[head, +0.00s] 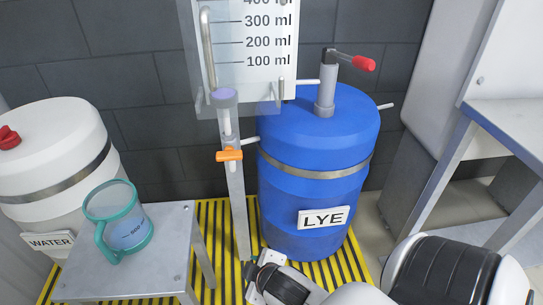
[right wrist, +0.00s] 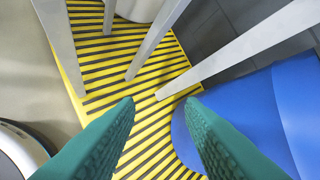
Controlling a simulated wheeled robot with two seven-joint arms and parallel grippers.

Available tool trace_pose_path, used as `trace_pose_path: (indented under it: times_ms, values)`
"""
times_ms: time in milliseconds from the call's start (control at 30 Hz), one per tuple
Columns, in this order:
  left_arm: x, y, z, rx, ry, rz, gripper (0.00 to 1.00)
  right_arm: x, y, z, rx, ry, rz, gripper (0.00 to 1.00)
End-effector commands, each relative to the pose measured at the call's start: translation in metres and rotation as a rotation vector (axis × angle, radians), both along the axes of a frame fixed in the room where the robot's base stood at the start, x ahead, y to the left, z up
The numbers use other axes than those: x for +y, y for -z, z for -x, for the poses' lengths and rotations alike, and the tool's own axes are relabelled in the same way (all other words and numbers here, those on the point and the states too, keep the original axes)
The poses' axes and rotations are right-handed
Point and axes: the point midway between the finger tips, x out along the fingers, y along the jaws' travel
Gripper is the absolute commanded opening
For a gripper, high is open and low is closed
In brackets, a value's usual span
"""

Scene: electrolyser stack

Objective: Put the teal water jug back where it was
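The teal water jug (head: 118,214) stands upright on a small grey metal table (head: 165,270) at the left of the head view. It is see-through, with a teal rim and base, some bluish liquid low inside, and its handle towards the lower left. My right gripper (head: 254,277) is low in front of the blue lye barrel, right of the table and well apart from the jug. In the right wrist view its two green fingers (right wrist: 158,103) are spread with nothing between them. My left gripper is out of view.
A white water barrel (head: 60,150) stands behind the table at left. The blue lye barrel (head: 318,175) with a red-handled pump is at centre right. A post with an orange valve (head: 229,155) and a measuring tank rises between them. Yellow-black striped flooring (right wrist: 120,50) lies below.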

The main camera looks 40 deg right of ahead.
Motion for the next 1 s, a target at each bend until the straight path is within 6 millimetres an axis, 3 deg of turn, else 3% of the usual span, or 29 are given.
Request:
trace_pose_path:
  times_ms: [33,100,200,300,867,1000]
  values:
    - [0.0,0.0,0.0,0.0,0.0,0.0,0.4,0.006,0.012,0.024,0.099,0.083,-0.103,0.35]
    - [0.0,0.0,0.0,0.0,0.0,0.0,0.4,0.015,0.023,0.052,0.222,0.18,-0.214,0.35]
    - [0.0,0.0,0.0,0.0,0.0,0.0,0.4,0.025,0.03,0.08,0.34,0.27,-0.312,0.35]
    - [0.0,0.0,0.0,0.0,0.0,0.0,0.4,0.03,0.033,0.093,0.396,0.31,-0.351,0.35]
    - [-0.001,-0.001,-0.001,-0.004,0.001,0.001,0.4,0.031,0.033,0.094,0.405,0.314,-0.354,0.35]
    - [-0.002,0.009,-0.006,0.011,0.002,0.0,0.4,0.031,0.043,0.089,0.417,0.315,-0.35,0.35]
